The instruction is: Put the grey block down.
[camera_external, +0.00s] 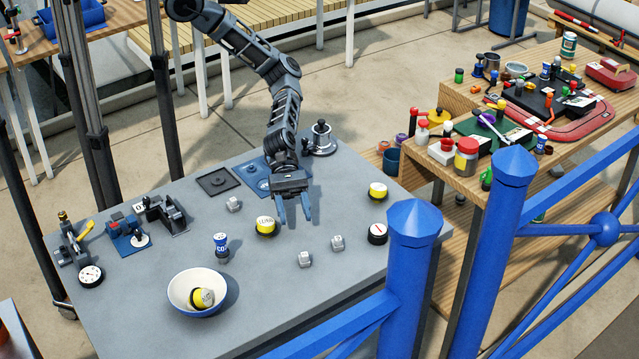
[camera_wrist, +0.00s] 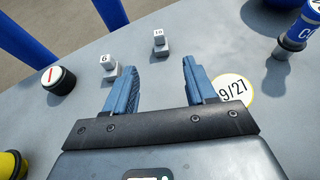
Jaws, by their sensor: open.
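Three small grey blocks stand on the grey table (camera_external: 250,310). Two are near each other toward the front, the right one (camera_external: 338,243) and the left one (camera_external: 305,260); the third block (camera_external: 234,204) stands farther back and left. In the wrist view the front two show as a block marked 6 (camera_wrist: 110,70) and a block that looks marked 10 (camera_wrist: 160,43). My gripper (camera_external: 295,213) is open above the table, behind these two. Its blue fingers in the wrist view (camera_wrist: 158,78) have nothing between them. No block touches the fingers.
A yellow-and-black round piece (camera_external: 266,226) is close beside my gripper, marked 9/27 in the wrist view (camera_wrist: 233,91). A black-and-white piece (camera_external: 377,233) and another yellow one (camera_external: 377,192) stand right. A blue-labelled can (camera_external: 221,246) and a bowl (camera_external: 172,292) are left. A blue post (camera_external: 414,270) edges the front.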

